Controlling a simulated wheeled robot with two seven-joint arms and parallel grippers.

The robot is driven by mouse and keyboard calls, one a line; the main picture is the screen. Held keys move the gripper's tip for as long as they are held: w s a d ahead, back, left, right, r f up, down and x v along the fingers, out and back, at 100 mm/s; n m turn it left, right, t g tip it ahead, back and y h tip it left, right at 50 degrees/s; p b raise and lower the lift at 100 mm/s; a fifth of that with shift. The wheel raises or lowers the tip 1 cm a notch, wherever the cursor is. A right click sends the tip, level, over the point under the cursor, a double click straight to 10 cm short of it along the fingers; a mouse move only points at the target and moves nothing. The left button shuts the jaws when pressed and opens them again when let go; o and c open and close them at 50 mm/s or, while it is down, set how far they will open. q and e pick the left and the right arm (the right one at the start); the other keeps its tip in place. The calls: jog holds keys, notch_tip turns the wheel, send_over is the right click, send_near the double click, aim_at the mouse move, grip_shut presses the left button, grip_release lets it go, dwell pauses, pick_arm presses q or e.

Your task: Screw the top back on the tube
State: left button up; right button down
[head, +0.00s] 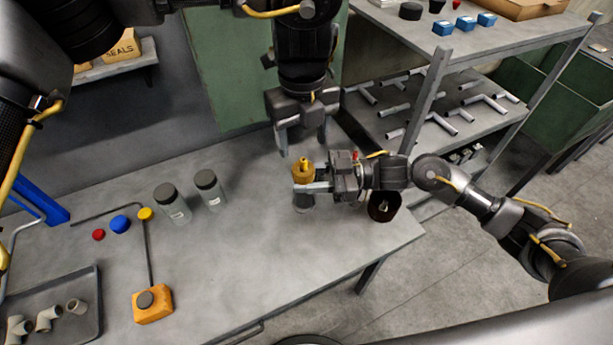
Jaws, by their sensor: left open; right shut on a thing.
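A tube (303,204) stands upright near the right part of the workbench, with a yellow-brass top (302,171) at its upper end. I cannot tell whether the top is threaded on or only resting there. My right gripper (301,188) comes in from the right and is shut on the tube just below the top, hiding part of it. My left gripper (302,150) points down above the top, its fingers open and apart, with nothing between them.
Two jars with dark lids (172,206) (210,192) stand left of the tube on the grey workbench (235,265). An orange box with a dark knob (153,305), coloured discs (120,224) and a tray of pipe fittings (92,318) lie farther left. A metal shelf (437,75) stands behind right.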

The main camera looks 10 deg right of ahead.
aim_at(303, 159)
pick_arm(q)
jog(key=shift+f, duration=3.95)
jog(key=c, duration=1)
jog(key=o, duration=1.2)
notch_tip(303, 159, up, 12)
jog(key=shift+w, duration=0.1)
